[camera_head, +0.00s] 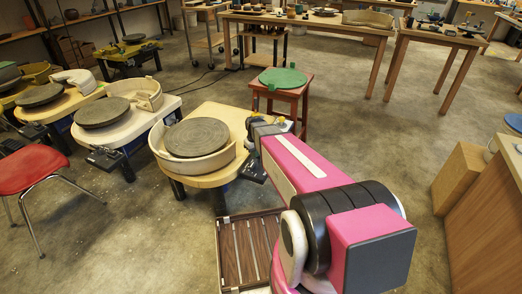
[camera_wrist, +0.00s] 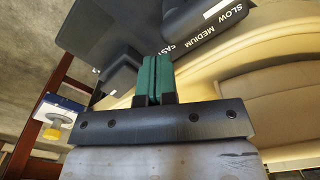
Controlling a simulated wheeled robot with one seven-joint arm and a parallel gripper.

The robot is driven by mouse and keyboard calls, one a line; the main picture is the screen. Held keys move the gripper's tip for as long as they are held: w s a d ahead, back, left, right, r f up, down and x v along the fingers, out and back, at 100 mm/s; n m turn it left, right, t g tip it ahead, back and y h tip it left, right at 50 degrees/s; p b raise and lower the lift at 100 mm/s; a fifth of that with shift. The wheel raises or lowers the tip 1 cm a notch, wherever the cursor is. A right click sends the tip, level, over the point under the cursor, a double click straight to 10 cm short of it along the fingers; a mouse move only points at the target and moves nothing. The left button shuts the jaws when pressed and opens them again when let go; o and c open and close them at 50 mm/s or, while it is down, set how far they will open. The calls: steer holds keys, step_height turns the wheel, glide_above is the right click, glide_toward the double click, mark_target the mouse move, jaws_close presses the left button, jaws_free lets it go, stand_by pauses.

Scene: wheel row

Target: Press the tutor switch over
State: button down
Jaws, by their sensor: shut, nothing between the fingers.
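My gripper (camera_wrist: 154,62) is shut, its two green fingers pressed together with nothing between them. In the wrist view the fingertips point at a dark control box (camera_wrist: 105,28) lettered SLOW, MEDIUM and FAST. A raised black block (camera_wrist: 122,76) on it lies just left of the fingers; I cannot tell whether they touch it or whether it is the tutor switch. In the head view the dark box (camera_head: 253,171) shows at the edge of the nearest potter's wheel (camera_head: 197,138), and my arm hides most of the gripper's surroundings.
Other potter's wheels (camera_head: 103,112) stand in a row to the left, with a red chair (camera_head: 30,167) in front. A wooden stool with a green top (camera_head: 283,78) stands behind my arm. A slatted wooden piece (camera_head: 246,250) lies below. The floor at right centre is open.

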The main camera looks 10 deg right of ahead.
steer(key=shift+s+a+r, duration=0.1)
steer(key=shift+s+a, duration=0.45)
steer(key=shift+s, duration=0.35)
steer(key=shift+r, duration=0.15)
steer(key=shift+s+a+r, duration=0.1)
steer(key=shift+s+r, duration=0.1)
steer(key=shift+r, duration=0.95)
steer(key=shift+w+r, duration=0.15)
steer(key=shift+r, duration=1.2)
steer(key=shift+w+r, duration=0.15)
steer(key=shift+r, duration=1.2)
steer(key=s+d+r+m, duration=0.1)
steer(key=s+d+m, duration=0.1)
steer(key=s, duration=0.6)
steer(key=s+d+m, duration=0.1)
steer(key=s+m, duration=0.1)
steer(key=s, duration=0.6)
steer(key=shift+s+d+r+m, duration=0.2)
steer(key=shift+d+r+m, duration=0.15)
steer(key=shift+r+m, duration=0.05)
